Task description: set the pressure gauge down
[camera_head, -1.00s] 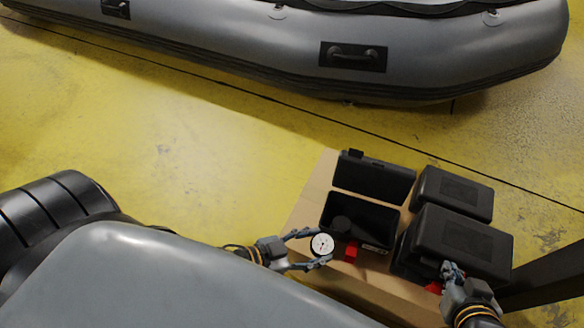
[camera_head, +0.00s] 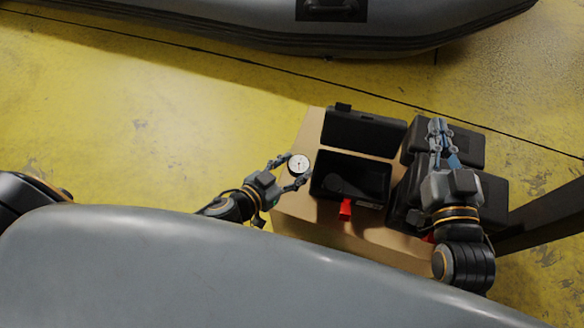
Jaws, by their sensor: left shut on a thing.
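The pressure gauge (camera_head: 299,165) is a small round white dial with a dark rim. My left gripper (camera_head: 287,172) is shut on it and holds it at the left of the open black case, over the cardboard box's left part. I cannot tell its exact height above the box top. My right gripper (camera_head: 438,134) is over the closed black cases at the right, its fingers close together. No object shows in it, and whether it is fully shut is unclear.
An open black case (camera_head: 351,178) with a raised lid (camera_head: 363,132) sits on the cardboard box (camera_head: 291,203). A red latch (camera_head: 345,209) is at its front. Closed black cases (camera_head: 471,148) stand at its right. The grey inflatable boat (camera_head: 220,22) lies beyond.

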